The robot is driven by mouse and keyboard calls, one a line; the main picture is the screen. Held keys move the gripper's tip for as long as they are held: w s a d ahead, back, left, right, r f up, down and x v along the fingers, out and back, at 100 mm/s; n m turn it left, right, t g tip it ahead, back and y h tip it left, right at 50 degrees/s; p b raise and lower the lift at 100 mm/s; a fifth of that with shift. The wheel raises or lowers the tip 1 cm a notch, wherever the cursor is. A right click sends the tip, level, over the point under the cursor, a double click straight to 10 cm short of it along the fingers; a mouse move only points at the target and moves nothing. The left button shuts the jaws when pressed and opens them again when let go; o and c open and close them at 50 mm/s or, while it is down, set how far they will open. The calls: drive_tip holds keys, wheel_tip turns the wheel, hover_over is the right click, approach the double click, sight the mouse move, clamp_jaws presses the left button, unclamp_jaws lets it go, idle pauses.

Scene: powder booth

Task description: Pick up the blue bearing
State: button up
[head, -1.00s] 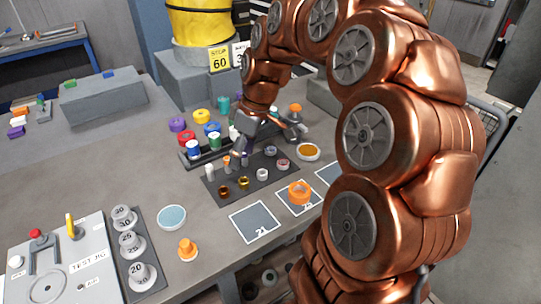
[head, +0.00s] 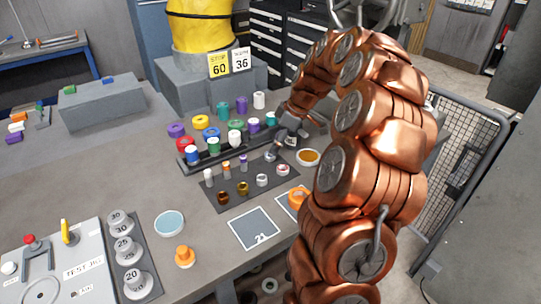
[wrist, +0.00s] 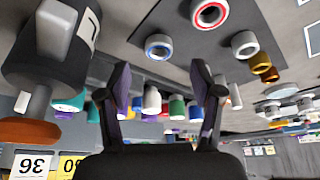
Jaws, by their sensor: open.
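The blue bearing (wrist: 158,46), a pale ring with a blue inner band, lies on the dark mat in the wrist view. In the head view my gripper seems to cover most of it. My gripper (wrist: 160,66) is open and empty, its two fingers either side of the bearing's line and apart from it. In the head view my gripper (head: 278,149) is low over the far right part of the dark mat (head: 228,182). A red-lined bearing (wrist: 208,13) and a plain pale bearing (wrist: 244,44) lie near the blue one.
Two brass rings (head: 243,188) and small posts (head: 226,168) share the mat. A rack of coloured spools (head: 213,145) stands behind it. An amber dish (head: 308,157) is close to the right.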

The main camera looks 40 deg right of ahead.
drive_tip(key=shift+p+x, duration=0.75)
drive_tip(key=shift+x, duration=1.6)
drive_tip(key=shift+d, duration=0.1)
clamp_jaws()
